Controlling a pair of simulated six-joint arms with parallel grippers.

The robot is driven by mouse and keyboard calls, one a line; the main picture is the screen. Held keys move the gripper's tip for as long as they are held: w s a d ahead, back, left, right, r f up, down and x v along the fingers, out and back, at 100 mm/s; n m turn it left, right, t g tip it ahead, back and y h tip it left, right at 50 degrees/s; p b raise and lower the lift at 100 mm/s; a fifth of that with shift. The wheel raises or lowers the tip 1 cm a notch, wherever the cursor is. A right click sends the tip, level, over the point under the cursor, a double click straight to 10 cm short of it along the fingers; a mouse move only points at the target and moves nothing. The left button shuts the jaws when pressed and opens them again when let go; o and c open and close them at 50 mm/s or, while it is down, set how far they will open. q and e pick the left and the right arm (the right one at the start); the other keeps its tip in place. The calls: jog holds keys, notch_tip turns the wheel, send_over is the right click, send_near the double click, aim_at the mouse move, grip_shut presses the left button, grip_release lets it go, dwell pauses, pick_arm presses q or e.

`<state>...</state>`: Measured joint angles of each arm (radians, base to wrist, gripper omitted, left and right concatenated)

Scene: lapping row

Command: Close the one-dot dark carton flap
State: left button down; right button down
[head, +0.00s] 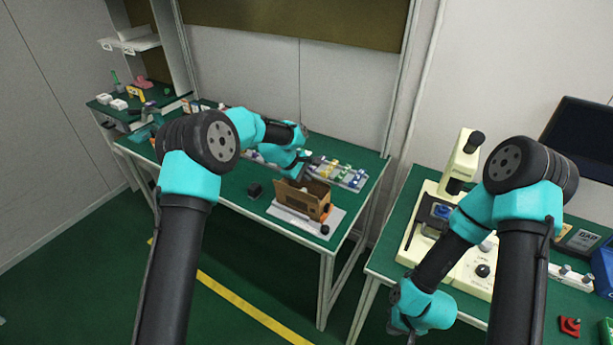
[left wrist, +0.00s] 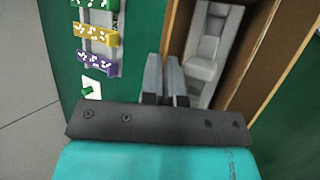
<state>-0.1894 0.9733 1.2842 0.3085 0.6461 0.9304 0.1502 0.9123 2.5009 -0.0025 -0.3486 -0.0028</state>
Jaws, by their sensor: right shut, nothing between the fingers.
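The brown carton (head: 312,204) stands on a pale board on the green table in the head view, with at least one flap (head: 290,192) raised. No dot marks can be made out. In the left wrist view the open carton (left wrist: 262,60) shows brown walls and a grey moulded piece (left wrist: 207,50) inside. My left gripper (head: 312,165) is at the carton's upper rim. Its fingertips (left wrist: 165,62) are close together beside the carton's near-left wall; whether they touch it or hold anything is unclear. My right gripper (head: 411,336) is shut and empty, low near the other table, far from the carton.
A small black block (head: 254,190) sits left of the carton. A rack of coloured pieces (head: 338,173) lies behind it, also showing in the left wrist view (left wrist: 97,38). A cream microscope-like machine (head: 458,165) stands on the right table. A floor gap separates the tables.

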pick_arm(q)
jog(key=shift+s+a+f+t+h, duration=0.1)
jog(key=shift+s+t+h, duration=0.05)
jog(key=shift+t+h, duration=0.2)
jog(key=c, duration=1.3)
grip_release()
jog(key=shift+c, duration=0.2)
jog(key=v, duration=1.7)
jog(key=shift+s, duration=0.2)
jog(key=shift+a, duration=0.1)
